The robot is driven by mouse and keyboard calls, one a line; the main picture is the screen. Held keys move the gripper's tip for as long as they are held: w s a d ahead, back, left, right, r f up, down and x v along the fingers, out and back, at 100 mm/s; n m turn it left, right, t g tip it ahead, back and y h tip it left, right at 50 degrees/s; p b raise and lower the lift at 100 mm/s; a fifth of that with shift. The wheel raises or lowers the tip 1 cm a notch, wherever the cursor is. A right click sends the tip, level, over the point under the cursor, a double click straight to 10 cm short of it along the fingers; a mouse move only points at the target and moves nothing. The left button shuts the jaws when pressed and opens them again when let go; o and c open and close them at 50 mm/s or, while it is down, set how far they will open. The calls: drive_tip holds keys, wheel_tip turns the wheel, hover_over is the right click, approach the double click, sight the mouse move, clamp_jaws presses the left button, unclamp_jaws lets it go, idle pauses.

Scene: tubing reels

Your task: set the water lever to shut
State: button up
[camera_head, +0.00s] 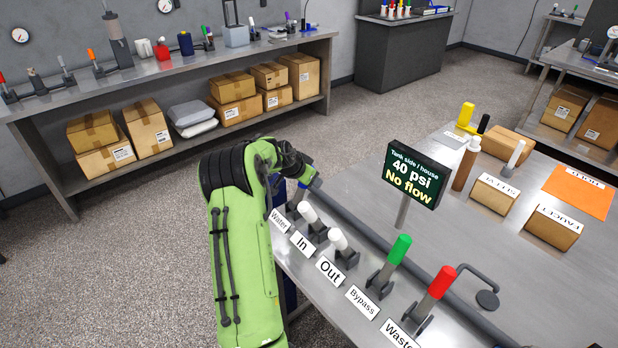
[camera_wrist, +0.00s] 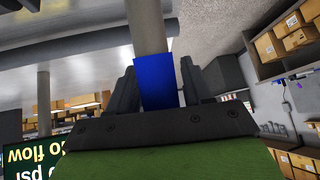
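The water lever (camera_head: 306,178) has a blue grip and stands in the head view at the far end of a lever row, above the white "Water" label (camera_head: 280,221). It leans up and to the right, and my arm partly hides it. My gripper (camera_head: 298,172) is at its upper end. In the wrist view the blue grip of the lever (camera_wrist: 158,82) lies between the two fingers of my gripper (camera_wrist: 160,85), close to both. I cannot tell whether they press on it. The display sign (camera_head: 414,175) reads "Tank side / house 40 psi No flow".
Along the same bench edge stand the white In lever (camera_head: 308,213), white Out lever (camera_head: 338,239), green Bypass lever (camera_head: 400,250) and red Waste lever (camera_head: 440,283). A grey pipe (camera_head: 365,230) runs behind them. Boxes (camera_head: 494,193) and an orange sheet lie farther right.

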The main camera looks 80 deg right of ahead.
drive_tip(key=shift+o, duration=0.4)
drive_tip(key=v, duration=1.5)
drive_tip(key=shift+a+r, duration=0.25)
drive_tip(key=shift+w, duration=0.15)
